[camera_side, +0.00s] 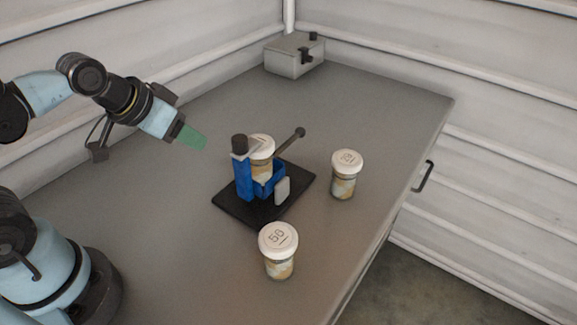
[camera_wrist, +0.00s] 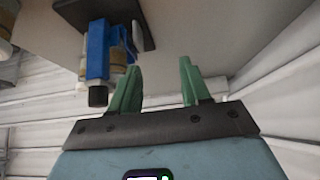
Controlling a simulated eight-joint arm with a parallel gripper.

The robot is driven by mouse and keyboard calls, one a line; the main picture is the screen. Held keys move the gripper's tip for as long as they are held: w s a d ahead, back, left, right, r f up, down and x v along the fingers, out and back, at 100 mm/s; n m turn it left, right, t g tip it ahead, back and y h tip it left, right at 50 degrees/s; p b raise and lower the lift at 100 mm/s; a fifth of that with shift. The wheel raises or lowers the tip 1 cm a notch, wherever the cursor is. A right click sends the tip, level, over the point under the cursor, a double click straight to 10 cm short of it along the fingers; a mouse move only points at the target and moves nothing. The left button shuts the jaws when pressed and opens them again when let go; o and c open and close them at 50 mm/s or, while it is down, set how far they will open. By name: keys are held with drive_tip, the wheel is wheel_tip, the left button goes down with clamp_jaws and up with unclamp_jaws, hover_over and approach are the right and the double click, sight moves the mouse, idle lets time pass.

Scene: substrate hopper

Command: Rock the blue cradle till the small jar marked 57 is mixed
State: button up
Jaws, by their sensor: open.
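The blue cradle (camera_side: 243,178) stands on a black base plate (camera_side: 226,205) near the middle of the bench. It has a dark knob on top and a grey lever with a dark ball end pointing up to the right. A white-lidded jar (camera_side: 262,144) sits upright in it; its mark cannot be read. My gripper (camera_side: 190,137) is open and empty, above the bench, to the left of the cradle and apart from it. In the wrist view, the green fingers (camera_wrist: 157,78) are spread, with the cradle (camera_wrist: 97,45) beyond them at the upper left.
A grey box (camera_side: 292,62) with dark knobs is at the back. The bench (camera_side: 150,245) is clear at left.

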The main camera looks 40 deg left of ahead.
drive_tip(key=w+d+r+g, duration=0.2)
drive_tip(key=w+r, duration=0.3)
drive_tip(key=w, duration=0.2)
drive_tip(key=g, duration=0.5)
hover_over(300, 128)
wheel_tip(300, 128, down, 5)
drive_tip(key=shift+s+a+r, duration=0.1)
drive_tip(key=shift+a+r, duration=0.05)
drive_tip(key=shift+w+f, duration=0.2)
drive_tip(key=shift+f, duration=4.6)
